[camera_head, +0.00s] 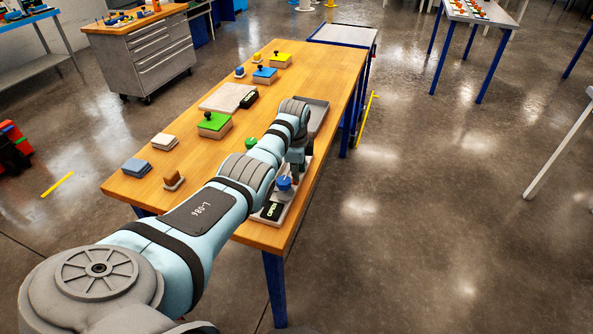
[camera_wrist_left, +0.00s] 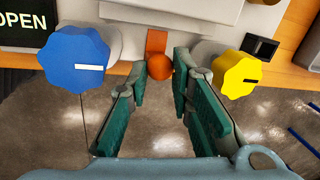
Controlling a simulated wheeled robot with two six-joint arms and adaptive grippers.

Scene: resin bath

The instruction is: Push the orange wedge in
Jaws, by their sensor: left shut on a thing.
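The orange wedge (camera_wrist_left: 157,44) shows in the left wrist view against the pale panel's front edge, between a blue knob (camera_wrist_left: 75,58) and a yellow knob (camera_wrist_left: 237,74). A round orange end (camera_wrist_left: 187,62) shows at the fingertips. My left gripper (camera_wrist_left: 172,68) is shut on the wedge, its fingers on either side and partly covering it. How deep the wedge sits is not clear. In the head view my left gripper (camera_head: 296,160) is at the table's right edge, just beyond the blue knob (camera_head: 284,183); the wedge is hidden there. My right gripper is not in view.
An "OPEN" sign (camera_head: 272,211) lies near the blue knob. A grey tray (camera_head: 316,113) is beyond the gripper. On the wooden table (camera_head: 222,160) stand a green block (camera_head: 214,124), a brown piece (camera_head: 173,179) and stacked plates (camera_head: 136,167). Free floor lies right of the table.

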